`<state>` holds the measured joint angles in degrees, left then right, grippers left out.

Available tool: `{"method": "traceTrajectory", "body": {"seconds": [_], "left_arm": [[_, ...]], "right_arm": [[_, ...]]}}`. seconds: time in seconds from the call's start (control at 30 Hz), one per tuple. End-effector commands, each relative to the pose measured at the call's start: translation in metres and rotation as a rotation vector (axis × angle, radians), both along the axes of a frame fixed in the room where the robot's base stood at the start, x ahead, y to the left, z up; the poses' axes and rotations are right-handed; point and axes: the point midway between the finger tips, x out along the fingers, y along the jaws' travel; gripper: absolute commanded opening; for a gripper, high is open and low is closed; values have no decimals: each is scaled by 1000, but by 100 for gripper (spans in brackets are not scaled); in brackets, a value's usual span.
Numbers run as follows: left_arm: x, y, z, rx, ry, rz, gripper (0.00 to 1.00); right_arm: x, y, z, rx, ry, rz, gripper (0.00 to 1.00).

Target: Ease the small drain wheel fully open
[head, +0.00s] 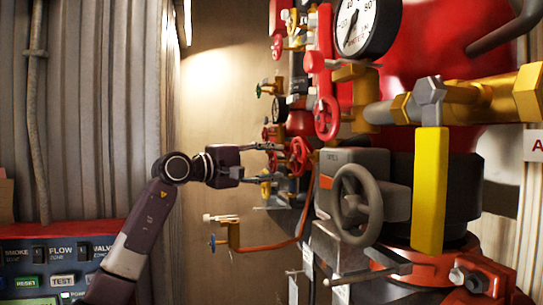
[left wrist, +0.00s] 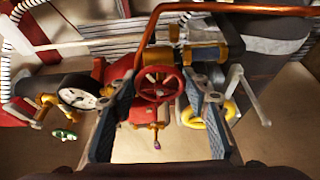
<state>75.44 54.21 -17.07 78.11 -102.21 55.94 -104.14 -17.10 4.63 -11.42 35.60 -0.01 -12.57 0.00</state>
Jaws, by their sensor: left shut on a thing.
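A small red handwheel (head: 300,156) stands on the red and brass pipework. It also shows in the left wrist view (left wrist: 160,97), face on, with several spokes and a round hub. My left gripper (head: 277,163) reaches it from the left, one finger above and one below. In the left wrist view my left gripper's fingers (left wrist: 160,80) flank the wheel's rim on both sides, shut on it. The wheel's exact angle of opening cannot be told. My right gripper is not in view.
A larger grey handwheel (head: 357,204), a yellow lever (head: 430,190) and a pressure gauge (head: 367,22) crowd the right. A control panel (head: 40,265) stands lower left.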

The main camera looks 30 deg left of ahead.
Motion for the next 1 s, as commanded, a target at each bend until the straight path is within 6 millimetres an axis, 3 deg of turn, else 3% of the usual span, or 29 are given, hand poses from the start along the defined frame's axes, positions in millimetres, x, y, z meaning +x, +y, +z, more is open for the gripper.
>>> {"method": "traceTrajectory", "body": {"seconds": [0.1, 0.5, 1.0], "left_arm": [[0, -1, 7, -67, 60, -1, 19], [0, -1, 5, -276, 235, -2, 19], [0, -1, 2, -358, 302, -4, 19]], "right_arm": [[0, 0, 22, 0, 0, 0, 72], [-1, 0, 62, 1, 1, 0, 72], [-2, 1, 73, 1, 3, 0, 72]]}}
